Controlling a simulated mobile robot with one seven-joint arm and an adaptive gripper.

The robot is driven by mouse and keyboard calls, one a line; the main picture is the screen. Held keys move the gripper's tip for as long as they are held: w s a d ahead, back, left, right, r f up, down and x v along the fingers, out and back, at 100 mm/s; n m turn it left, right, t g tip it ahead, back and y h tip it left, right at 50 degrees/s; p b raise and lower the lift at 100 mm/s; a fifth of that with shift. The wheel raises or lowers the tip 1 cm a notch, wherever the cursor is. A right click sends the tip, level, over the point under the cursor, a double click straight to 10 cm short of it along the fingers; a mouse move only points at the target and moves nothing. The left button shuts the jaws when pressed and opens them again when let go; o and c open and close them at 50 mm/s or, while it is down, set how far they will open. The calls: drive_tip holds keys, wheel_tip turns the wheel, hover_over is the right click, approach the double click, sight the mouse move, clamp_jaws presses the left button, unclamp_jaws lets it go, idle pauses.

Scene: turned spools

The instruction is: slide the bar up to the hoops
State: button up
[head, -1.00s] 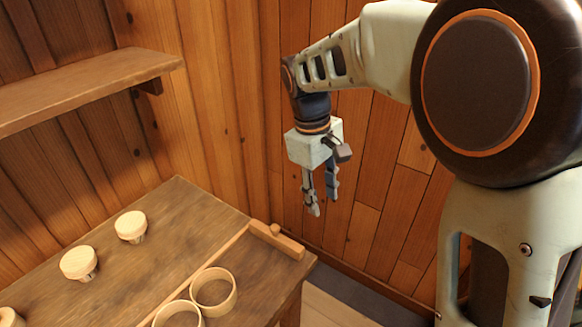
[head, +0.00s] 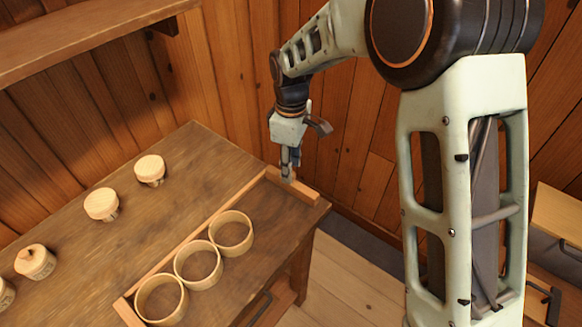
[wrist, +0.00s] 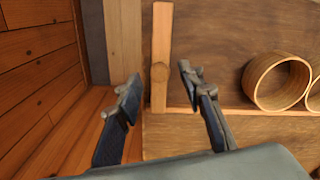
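The bar (head: 305,189) is a light wooden strip lying across the right end of the table. A gap separates the bar from the nearest hoop (wrist: 250,85). My gripper (head: 290,177) points down over the bar.
A thin wooden rail (head: 212,214) runs along the hoops' back side. Several light-topped spools, including one spool (head: 149,167), stand on the table (head: 190,200) behind it. A shelf (head: 90,35) hangs on the wall above. Plank walls stand close behind my gripper.

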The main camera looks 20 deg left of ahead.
drive_tip(key=shift+f, duration=0.55)
clamp_jaws()
